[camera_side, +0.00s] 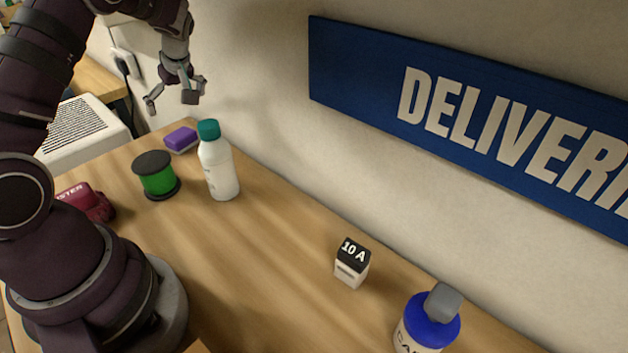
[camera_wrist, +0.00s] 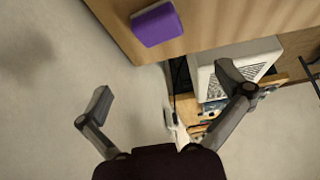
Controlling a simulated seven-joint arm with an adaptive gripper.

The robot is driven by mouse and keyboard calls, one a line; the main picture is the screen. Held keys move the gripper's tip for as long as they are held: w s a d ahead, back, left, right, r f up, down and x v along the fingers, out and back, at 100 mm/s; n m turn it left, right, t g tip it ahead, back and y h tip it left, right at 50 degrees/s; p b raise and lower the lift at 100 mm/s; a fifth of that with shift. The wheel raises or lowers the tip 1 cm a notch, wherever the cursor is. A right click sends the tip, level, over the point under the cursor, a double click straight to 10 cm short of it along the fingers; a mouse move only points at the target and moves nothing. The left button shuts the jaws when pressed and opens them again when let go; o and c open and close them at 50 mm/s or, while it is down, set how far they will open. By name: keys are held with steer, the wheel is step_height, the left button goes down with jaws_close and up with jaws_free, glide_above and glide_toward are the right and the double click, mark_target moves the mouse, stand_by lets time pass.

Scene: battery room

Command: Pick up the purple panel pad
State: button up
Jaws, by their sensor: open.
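The purple panel pad (camera_side: 181,139) lies on the wooden table near its far end, close to the wall, in the side view. It has a purple top and a paler lower edge. It also shows in the wrist view (camera_wrist: 157,24), near the top edge, close to the table's edge. My gripper (camera_side: 172,97) is open and empty, above the far end of the table and higher than the pad. In the wrist view my two fingers (camera_wrist: 165,85) are spread wide, with the pad beyond them and nothing between them.
A white bottle with a teal cap (camera_side: 219,170) stands just right of the pad. A green spool (camera_side: 157,178) is in front of it. A dark red object (camera_side: 90,203), a 10 A block (camera_side: 351,266) and a blue-topped container (camera_side: 428,325) are also on the table (camera_side: 260,260). A white vented box (camera_side: 85,135) is beyond.

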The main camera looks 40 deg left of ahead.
mark_target(179, 134)
steer(key=x, duration=1)
steer(key=shift+s+d+f, duration=0.15)
steer(key=shift+f, duration=0.35)
steer(key=c, duration=1.2)
steer(key=shift+r, duration=0.1)
